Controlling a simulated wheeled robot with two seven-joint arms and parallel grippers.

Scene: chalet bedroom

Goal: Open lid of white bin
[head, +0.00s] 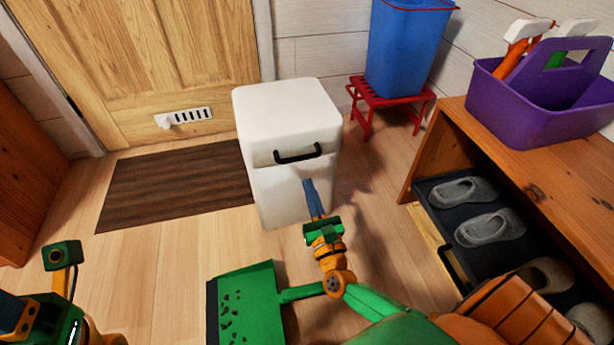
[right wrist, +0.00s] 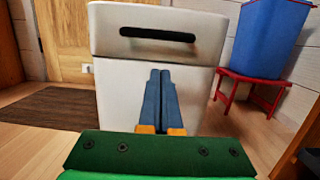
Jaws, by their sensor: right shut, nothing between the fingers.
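The white bin (head: 290,105) stands on the wooden floor with its lid closed. A black handle (head: 298,153) sits on the front of the lid, and it also shows near the top of the right wrist view (right wrist: 157,35). My right gripper (head: 309,184) is shut and empty, its blue fingers together in front of the bin's front face, below the handle. In the right wrist view the fingers (right wrist: 160,75) point up toward the handle, with a gap below it. Part of my left arm shows at the lower left of the head view, but its fingers do not.
A blue bin (head: 405,50) stands on a red stool (head: 385,98) behind right. A wooden shelf (head: 500,150) with shoes and a purple caddy (head: 540,100) is at right. A green dustpan (head: 250,305) with dark bits lies in front. A brown mat (head: 175,185) lies left.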

